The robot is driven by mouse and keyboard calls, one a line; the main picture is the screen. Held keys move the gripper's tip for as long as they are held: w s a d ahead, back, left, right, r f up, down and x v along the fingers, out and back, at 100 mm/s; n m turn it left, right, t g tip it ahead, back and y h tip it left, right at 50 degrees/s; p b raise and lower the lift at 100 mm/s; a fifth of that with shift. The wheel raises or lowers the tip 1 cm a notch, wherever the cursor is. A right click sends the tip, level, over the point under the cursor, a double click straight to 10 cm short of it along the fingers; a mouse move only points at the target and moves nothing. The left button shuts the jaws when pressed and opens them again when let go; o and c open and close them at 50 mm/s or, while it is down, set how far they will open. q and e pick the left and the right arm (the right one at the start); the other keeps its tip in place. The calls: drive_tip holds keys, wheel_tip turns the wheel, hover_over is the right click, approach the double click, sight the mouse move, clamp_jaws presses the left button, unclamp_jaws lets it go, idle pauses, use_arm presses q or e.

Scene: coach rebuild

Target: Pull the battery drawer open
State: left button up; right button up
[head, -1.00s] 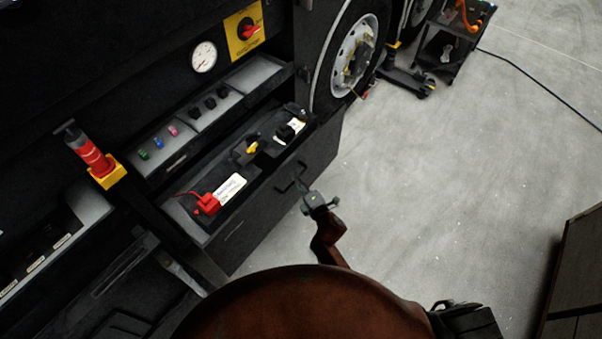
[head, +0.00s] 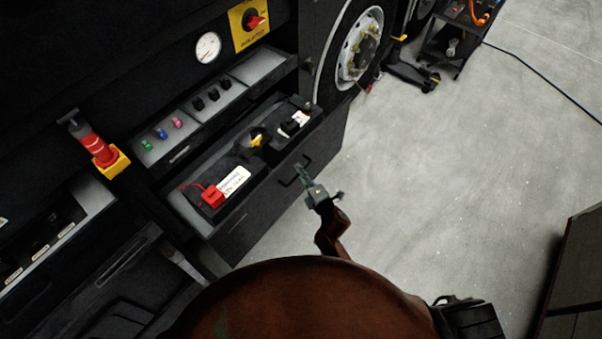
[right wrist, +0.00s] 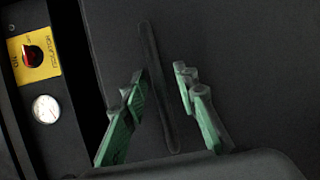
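The battery drawer (head: 262,212) stands partly out of the dark coach side, and a black battery (head: 215,188) with a red terminal cover and a white label shows inside it. Its dark bar handle (head: 287,181) is on the front face. My right gripper (head: 303,173) is at the handle. In the right wrist view the two green fingers of the right gripper (right wrist: 160,85) are apart, with the handle bar (right wrist: 155,75) between them and a gap visible on the right. My left gripper is not in view.
Above the drawer are a shelf with coloured knobs (head: 162,134), a gauge (head: 207,47) and a yellow isolator panel (head: 249,22). A wheel (head: 357,48) and a dark cart (head: 455,35) stand beyond. The grey floor (head: 440,170) right of the drawer is clear.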

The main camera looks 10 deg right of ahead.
drive_tip(key=v, duration=1.2)
drive_tip(key=s+d+f+m+g+h, duration=0.15)
drive_tip(key=s+d+f+m, duration=0.3)
drive_tip(key=f, duration=0.65)
drive_tip(key=s+d+f+m+g+h, duration=0.1)
drive_tip(key=s+d+f+m+g, duration=0.4)
drive_tip(key=f, duration=0.7)
drive_tip(key=s+d+f+m+h, duration=0.2)
drive_tip(key=s+d+f, duration=0.2)
drive_tip(key=s+f, duration=0.5)
drive_tip(key=s+d+f+m+g, duration=0.2)
drive_tip(key=s+f, duration=0.4)
drive_tip(key=s, duration=0.4)
drive_tip(key=s+d+f+m+g, duration=0.3)
drive_tip(key=s+f+m, duration=0.1)
drive_tip(key=s, duration=0.7)
drive_tip(key=s+d+f+m+g+h, duration=0.1)
drive_tip(key=s+d+f+m+g, duration=0.1)
drive_tip(key=s+f+m, duration=0.2)
drive_tip(key=s+f, duration=0.3)
drive_tip(key=s, duration=0.4)
drive_tip(key=shift+d+f, duration=0.2)
drive_tip(key=shift+f, duration=0.1)
